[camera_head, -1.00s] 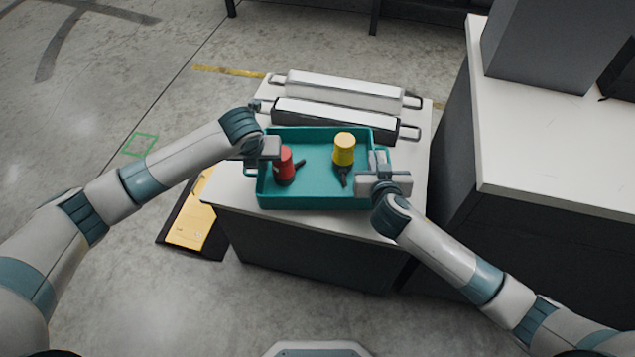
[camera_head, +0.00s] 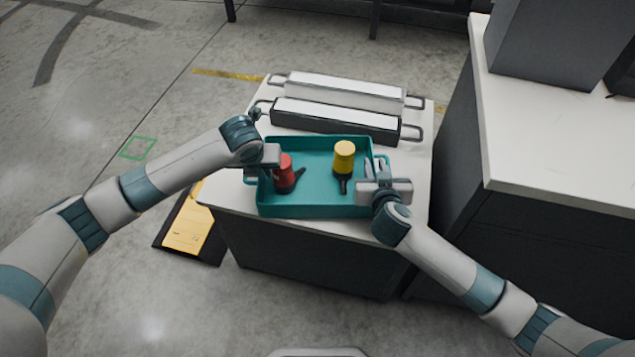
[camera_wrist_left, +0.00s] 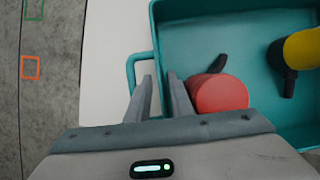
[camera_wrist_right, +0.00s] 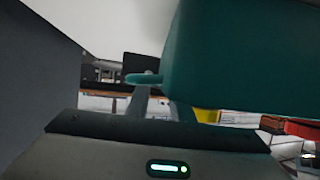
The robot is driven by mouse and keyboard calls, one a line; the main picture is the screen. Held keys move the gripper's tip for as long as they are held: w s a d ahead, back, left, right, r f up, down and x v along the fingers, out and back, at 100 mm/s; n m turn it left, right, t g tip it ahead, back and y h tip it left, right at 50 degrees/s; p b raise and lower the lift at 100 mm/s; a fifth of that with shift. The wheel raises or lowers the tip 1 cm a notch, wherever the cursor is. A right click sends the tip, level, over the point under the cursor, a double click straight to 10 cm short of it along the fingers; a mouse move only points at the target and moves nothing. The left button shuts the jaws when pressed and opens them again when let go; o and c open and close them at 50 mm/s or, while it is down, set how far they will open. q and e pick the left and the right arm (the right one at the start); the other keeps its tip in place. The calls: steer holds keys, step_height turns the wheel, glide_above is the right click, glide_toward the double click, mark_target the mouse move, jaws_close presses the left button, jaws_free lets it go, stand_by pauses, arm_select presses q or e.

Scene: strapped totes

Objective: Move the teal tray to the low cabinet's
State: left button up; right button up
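The teal tray (camera_head: 315,211) lies level on the white top of the low cabinet (camera_head: 412,200), near its front edge. It holds a red-topped object (camera_head: 284,172) and a yellow-topped object (camera_head: 344,158), both with dark parts. My left gripper (camera_wrist_left: 160,95) is at the tray's left handle (camera_wrist_left: 131,68); its fingers stand apart with a gap between them, and the handle's lower part is hidden. My right gripper (camera_wrist_right: 160,107) is at the tray's right side, fingers also apart, close to the right handle (camera_wrist_right: 143,78). Neither gripper shows a clear hold.
A black tote (camera_head: 335,120) and a grey tote (camera_head: 345,92), both with pale tops and end handles, lie behind the tray. A taller cabinet (camera_head: 560,165) bearing a grey box (camera_head: 550,45) stands close on the right. A yellow-and-black item (camera_head: 190,225) lies on the floor at left.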

arm_select(q)
steer(key=shift+r, duration=0.1)
steer(key=v, duration=1.2)
arm_select(e)
steer(key=shift+s, duration=0.1)
steer(key=v, duration=1.2)
arm_select(q)
steer(key=shift+s, duration=0.1)
stand_by(0.6)
